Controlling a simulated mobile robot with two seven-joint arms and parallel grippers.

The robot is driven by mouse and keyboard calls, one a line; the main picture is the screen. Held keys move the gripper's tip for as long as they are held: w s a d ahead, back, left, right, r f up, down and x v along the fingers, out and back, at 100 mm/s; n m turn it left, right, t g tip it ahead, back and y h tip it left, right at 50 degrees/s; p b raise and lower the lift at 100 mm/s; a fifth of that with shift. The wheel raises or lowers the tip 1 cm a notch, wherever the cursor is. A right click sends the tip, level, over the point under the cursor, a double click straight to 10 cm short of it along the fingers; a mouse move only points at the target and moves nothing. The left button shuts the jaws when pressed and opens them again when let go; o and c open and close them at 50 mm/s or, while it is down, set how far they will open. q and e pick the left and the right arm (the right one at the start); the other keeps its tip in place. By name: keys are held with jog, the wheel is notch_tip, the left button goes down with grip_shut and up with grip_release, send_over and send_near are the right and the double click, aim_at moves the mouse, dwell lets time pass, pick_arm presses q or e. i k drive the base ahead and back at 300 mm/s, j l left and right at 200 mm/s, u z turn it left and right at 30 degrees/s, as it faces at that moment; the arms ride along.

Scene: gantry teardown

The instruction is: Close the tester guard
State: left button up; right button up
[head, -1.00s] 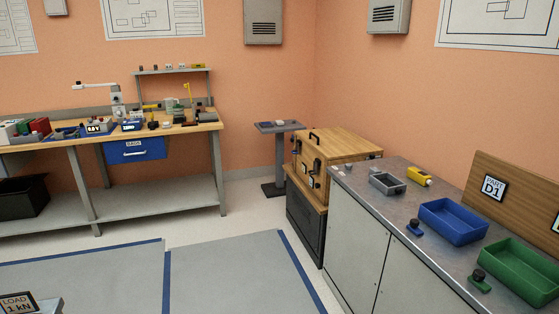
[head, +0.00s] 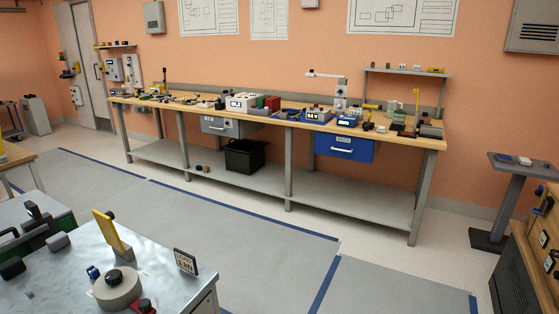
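I cannot make out a tester guard for certain in the head view. At the lower left is a grey-topped table (head: 165,270) with a round grey disc (head: 117,289) with a dark knob, an upright yellow piece (head: 106,232) and a small dark sign (head: 186,262). Whether these belong to the tester I cannot tell. A wooden cabinet (head: 546,245) with dark fittings is cut off at the right edge. Neither of my grippers is in view.
A long workbench (head: 425,142) with tools, a blue drawer (head: 344,147) and a black bin (head: 245,157) stands along the back wall. A small pedestal table (head: 510,168) stands right. Grey floor with blue lines (head: 230,222) lies clear between the tables.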

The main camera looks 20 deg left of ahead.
aim_at(104, 221)
jog(key=i+l+u, duration=0.1)
jog(key=i+u, duration=0.15)
jog(key=u, duration=0.25)
jog(key=i+l+u, duration=0.2)
jog(key=u, duration=0.25)
jog(key=i+l+u, duration=0.25)
jog(key=u, duration=0.25)
jog(key=i+l+u, duration=0.15)
jog(key=l+u, duration=0.2)
jog(key=u, duration=0.15)
jog(key=l+u, duration=0.45)
jog(key=i+l+u, duration=0.1)
jog(key=l+u, duration=0.6)
jog(key=l, duration=0.25)
